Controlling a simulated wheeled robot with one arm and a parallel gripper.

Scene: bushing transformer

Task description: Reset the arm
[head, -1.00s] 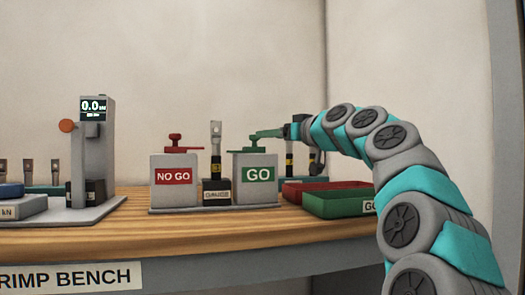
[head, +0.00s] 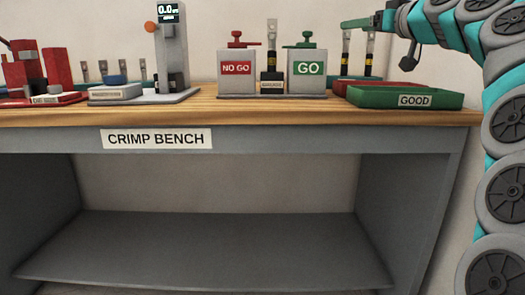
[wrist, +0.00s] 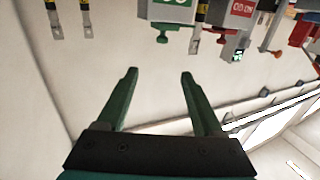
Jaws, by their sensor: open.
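My arm rises along the right side of the head view and bends left over the bench. My gripper (head: 358,23) is above the right part of the bench, behind and above the green tray. In the wrist view my gripper (wrist: 160,78) has its two green fingers wide apart with nothing between them. The wrist picture is turned upside down. The GO box (head: 307,72) with a green handle and the NO GO box (head: 237,72) with a red handle stand on the bench, left of my gripper and apart from it.
The crimp bench (head: 230,112) has a green GOOD tray (head: 380,97) near its right end, with a red tray (head: 350,80) behind. A meter stand (head: 172,45) and red fixtures (head: 58,66) stand left. Lugs stand behind the trays. The lower shelf (head: 200,250) is bare.

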